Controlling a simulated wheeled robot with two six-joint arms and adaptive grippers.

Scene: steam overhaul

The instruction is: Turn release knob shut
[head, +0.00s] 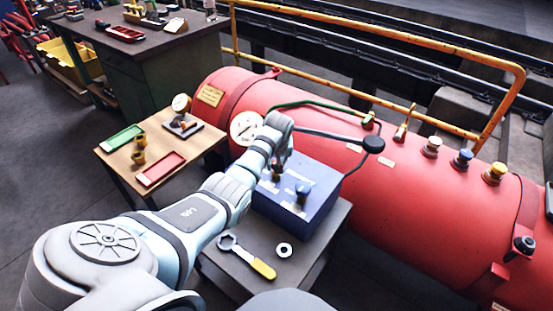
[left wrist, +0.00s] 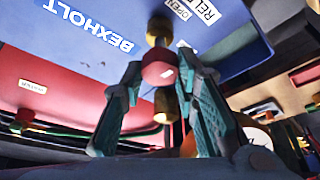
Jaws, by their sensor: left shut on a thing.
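The blue box (head: 322,205) stands on a small dark table beside the red tank. My left gripper (head: 277,172) reaches over its top from the left and hides part of it. In the left wrist view the teal fingers (left wrist: 158,85) lie on both sides of a round red knob (left wrist: 160,68) and are shut on it. The knob sits on a brass stem (left wrist: 159,30) on the blue face, near white labels reading OPEN and, partly cut off, RELE. My right gripper is not in view.
A dark blue knob (head: 303,192) stands on the box close to my gripper. A yellow-handled wrench (head: 245,256) and a steel ring (head: 284,250) lie on the small table. The red tank (head: 400,195) fills the right side.

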